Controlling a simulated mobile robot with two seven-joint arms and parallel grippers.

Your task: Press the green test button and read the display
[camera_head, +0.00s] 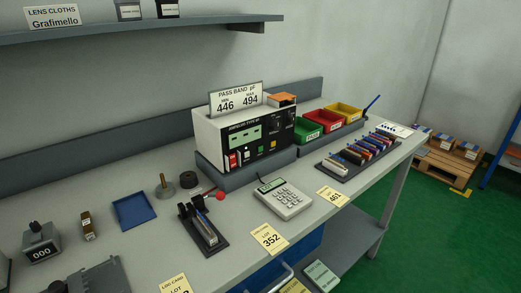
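The tester (219,134) is a white box with a black front panel, standing on a grey base at the back of the bench. A pale green display (244,134) is on the upper left of its panel; no reading on it can be made out. A small green button (260,149) sits low on the panel, between a red switch (233,160) and a yellow square (272,144). A card (236,98) on top reads PASS BAND pF, MIN 446, MAX 494. Neither of my grippers is in view.
A calculator (285,198) and a black clamp-like device with a red knob (203,228) stand in front of the tester. Green (307,131), red (326,119) and yellow (345,110) bins and a rack of coloured parts (358,157) are to the right. A blue tray (134,211) lies left.

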